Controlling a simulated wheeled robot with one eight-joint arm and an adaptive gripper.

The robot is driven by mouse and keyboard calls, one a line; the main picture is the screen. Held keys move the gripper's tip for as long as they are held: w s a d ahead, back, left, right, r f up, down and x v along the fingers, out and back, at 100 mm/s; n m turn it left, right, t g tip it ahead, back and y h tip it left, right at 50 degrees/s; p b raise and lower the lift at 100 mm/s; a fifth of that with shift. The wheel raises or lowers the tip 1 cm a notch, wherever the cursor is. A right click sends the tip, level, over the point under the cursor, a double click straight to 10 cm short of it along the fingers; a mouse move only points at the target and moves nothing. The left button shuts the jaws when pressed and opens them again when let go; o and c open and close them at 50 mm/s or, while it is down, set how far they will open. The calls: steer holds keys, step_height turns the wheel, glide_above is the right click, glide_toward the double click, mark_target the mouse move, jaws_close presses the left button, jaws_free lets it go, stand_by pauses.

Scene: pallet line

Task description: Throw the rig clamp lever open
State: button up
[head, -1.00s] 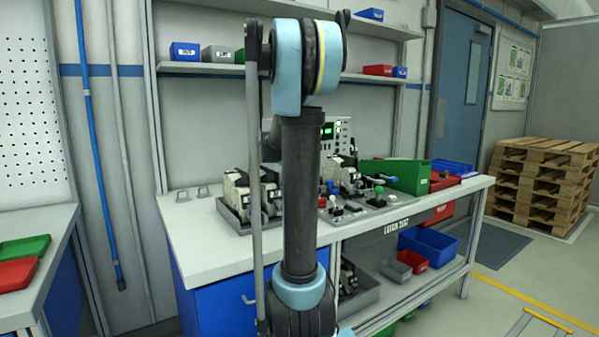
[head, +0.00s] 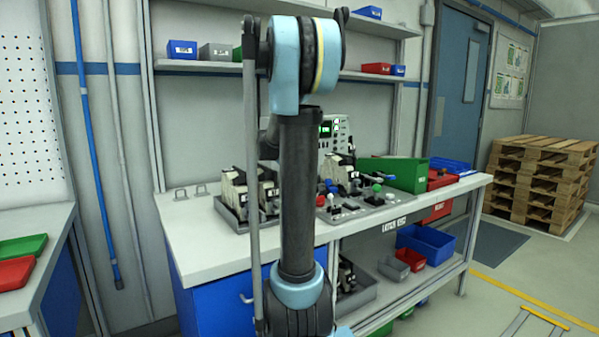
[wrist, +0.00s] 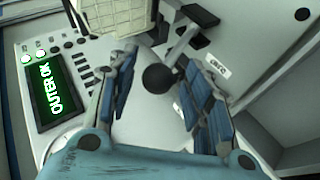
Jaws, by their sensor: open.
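In the wrist view a dark ball knob (wrist: 158,78) sits between the two blue-padded fingers of my gripper (wrist: 160,72). A grey metal bar (wrist: 181,45) rises from beside the knob toward the top and looks like part of the clamp lever. My gripper is open, with a finger on either side of the knob; I cannot tell whether either touches it. A pale ribbed block (wrist: 112,15) is just above the left finger. In the head view my arm hides the gripper and the lever.
A green screen (wrist: 54,95) reading "OUTER OK" is left in the wrist view. In the head view the workbench (head: 200,235) carries fixtures, a control panel (head: 372,203) with small levers, and a green bin (head: 405,174). The bench's left end is mostly clear.

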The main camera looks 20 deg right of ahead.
steer(key=v, duration=1.1)
steer(key=shift+a, duration=0.25)
steer(key=shift+s, duration=0.1)
